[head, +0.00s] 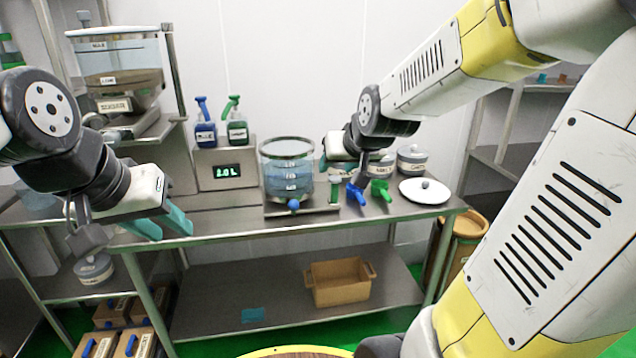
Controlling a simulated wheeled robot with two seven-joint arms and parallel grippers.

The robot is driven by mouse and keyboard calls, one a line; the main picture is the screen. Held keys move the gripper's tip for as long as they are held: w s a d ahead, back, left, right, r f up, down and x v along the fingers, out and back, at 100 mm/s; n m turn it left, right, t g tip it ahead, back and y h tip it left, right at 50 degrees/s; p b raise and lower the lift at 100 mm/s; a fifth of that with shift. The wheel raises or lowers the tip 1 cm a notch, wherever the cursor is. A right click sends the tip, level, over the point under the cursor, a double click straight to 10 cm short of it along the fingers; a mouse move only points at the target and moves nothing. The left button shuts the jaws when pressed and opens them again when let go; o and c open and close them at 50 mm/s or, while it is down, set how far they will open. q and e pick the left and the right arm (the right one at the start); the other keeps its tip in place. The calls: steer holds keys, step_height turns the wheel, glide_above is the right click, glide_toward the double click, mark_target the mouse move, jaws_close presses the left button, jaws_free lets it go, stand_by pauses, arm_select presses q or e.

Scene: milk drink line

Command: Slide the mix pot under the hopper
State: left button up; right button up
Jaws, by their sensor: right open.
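The clear mix pot (275,185) with printed level marks and bluish liquid stands upright on a low metal base on the bench, with a blue tap knob at its front. The hopper (120,80), clear-walled and holding brown powder, is on a stand at the upper left, well away from the pot. My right gripper (337,164) is open just right of the pot; whether it touches the wall is unclear. My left gripper (163,224) is at the bench's front left edge, its teal fingers apart with nothing seen between them.
A display box reading 1.0L (227,171) stands left of the pot with two spray bottles (237,127) on it. Blue and green-handled items (379,190), a white lid (424,191) and lidded jars (411,158) are on the right. The bench between display and pot is narrow.

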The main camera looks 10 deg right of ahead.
steer(key=w+d+f+t, duration=0.1)
steer(key=w+d+f, duration=0.15)
steer(key=w, duration=0.35)
steer(key=w+d+f+t, duration=0.1)
steer(key=w+f+t, duration=0.15)
steer(key=w, duration=0.45)
steer(key=t+h, duration=0.1)
steer(key=t, duration=0.2)
glide_toward(335, 186)
steer(key=w+r, duration=0.3)
steer(key=r, duration=0.2)
step_height(335, 186, down, 7)
steer(key=t, duration=0.2)
steer(key=w, duration=0.8)
steer(key=shift+w+r, duration=0.15)
steer(key=shift+r, duration=0.1)
steer(key=shift+c, duration=0.3)
jaws_close()
